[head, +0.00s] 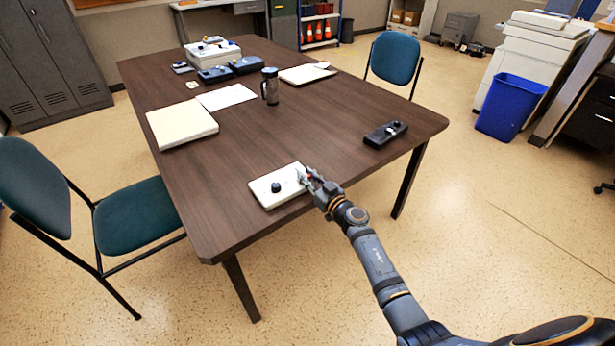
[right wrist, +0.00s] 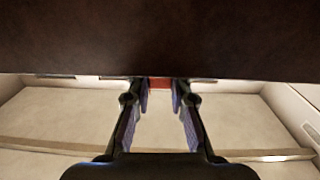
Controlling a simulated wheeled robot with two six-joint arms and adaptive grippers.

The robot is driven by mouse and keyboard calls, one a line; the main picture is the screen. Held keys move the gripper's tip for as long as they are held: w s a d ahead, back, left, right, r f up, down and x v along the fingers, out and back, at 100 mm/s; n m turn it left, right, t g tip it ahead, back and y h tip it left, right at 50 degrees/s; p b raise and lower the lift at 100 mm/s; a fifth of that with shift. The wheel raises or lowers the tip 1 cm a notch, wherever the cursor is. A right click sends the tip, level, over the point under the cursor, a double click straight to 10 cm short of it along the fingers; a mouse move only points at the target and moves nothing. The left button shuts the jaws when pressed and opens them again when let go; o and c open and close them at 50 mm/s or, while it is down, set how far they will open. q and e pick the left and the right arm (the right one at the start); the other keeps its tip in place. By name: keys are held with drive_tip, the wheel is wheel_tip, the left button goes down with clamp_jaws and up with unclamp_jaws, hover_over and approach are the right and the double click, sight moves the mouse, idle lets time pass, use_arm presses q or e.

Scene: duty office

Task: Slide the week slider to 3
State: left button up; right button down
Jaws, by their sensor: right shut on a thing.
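A white panel box (head: 267,191) lies near the front edge of the brown table, with a round dark knob (head: 276,187) on its left part. My right gripper (head: 306,175) is at the panel's right end, reaching in from the lower right. In the right wrist view its two fingers (right wrist: 162,98) are shut on a small red piece (right wrist: 160,83), seemingly the week slider's handle. The fingers and the gripper's body hide most of the slider area. No scale marks or numbers can be read, so the slider's position cannot be told. My left gripper is out of view.
A dark mug (head: 270,86), papers and a cream folder (head: 181,124) lie farther back. Teal chairs (head: 133,213) stand at the left and far side. The wood between panel and mug is clear.

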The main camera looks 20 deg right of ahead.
sight(302, 170)
drive_tip(key=x, duration=0.2)
drive_tip(key=shift+w+a+r, duration=0.1)
drive_tip(key=shift+w+a, duration=0.05)
drive_tip(key=shift+w, duration=0.25)
drive_tip(key=shift+w+a, duration=0.1)
drive_tip(key=shift+w, duration=0.2)
drive_tip(key=c, duration=1.2)
unclamp_jaws()
